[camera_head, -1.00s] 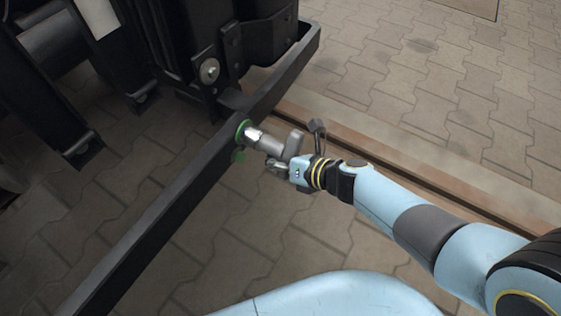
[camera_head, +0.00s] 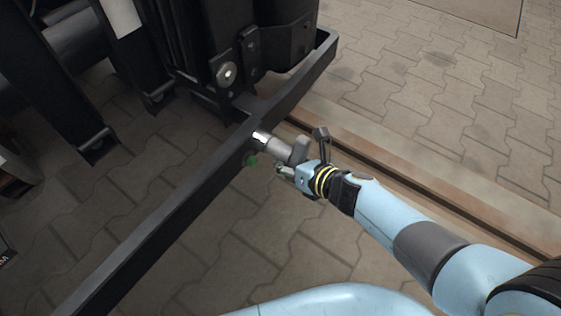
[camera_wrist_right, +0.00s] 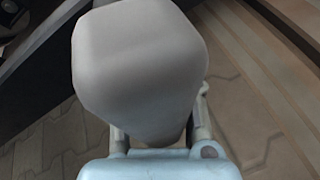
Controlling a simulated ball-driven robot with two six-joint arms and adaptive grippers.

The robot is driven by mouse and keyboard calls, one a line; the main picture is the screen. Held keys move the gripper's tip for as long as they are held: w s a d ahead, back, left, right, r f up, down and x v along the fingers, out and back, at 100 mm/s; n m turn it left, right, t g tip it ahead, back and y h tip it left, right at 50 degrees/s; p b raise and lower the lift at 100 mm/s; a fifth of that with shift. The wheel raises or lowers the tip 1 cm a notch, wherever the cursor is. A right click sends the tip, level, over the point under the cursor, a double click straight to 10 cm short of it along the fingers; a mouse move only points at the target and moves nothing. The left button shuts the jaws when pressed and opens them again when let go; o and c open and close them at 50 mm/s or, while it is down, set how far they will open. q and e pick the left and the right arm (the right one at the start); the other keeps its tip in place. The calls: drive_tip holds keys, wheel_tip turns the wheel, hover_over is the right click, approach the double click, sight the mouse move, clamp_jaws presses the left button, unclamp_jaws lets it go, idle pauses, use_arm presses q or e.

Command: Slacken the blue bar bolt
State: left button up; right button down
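A long black bar (camera_head: 165,215) runs diagonally below the dark bogie frame. My right gripper (camera_head: 291,166) is shut on a grey power tool (camera_head: 283,150) with a bright metal socket (camera_head: 262,138) at its front. The socket tip meets the side of the bar; whether it is seated on a bolt head I cannot tell. No blue bolt shows; the socket may hide it. A small green piece (camera_head: 251,160) sits on the bar just below the socket. In the right wrist view the tool's grey body (camera_wrist_right: 140,70) fills the middle and hides its front end. My left gripper is not in view.
The bogie's dark frame with a round metal bolt (camera_head: 227,73) rises behind the bar. A rail groove (camera_head: 420,190) runs in the paving to the right. Open paving (camera_head: 430,80) lies at the upper right.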

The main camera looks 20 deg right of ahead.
drive_tip(key=shift+w+d+r+n+t+h, duration=0.4)
drive_tip(key=shift+n+t, duration=0.4)
drive_tip(key=shift+n, duration=0.45)
drive_tip(key=shift+w+d+r+n+t+h, duration=0.3)
drive_tip(key=shift+d+n+t+h, duration=0.4)
drive_tip(key=shift+n, duration=0.6)
drive_tip(key=shift+w+d+r+n+t+h, duration=0.3)
drive_tip(key=shift+w+n+t, duration=0.15)
drive_tip(key=shift+n+t, duration=0.65)
drive_tip(key=shift+s+d, duration=0.95)
drive_tip(key=shift+s, duration=0.25)
drive_tip(key=shift+s+d, duration=0.9)
drive_tip(key=shift+s, duration=0.25)
drive_tip(key=shift+r, duration=0.1)
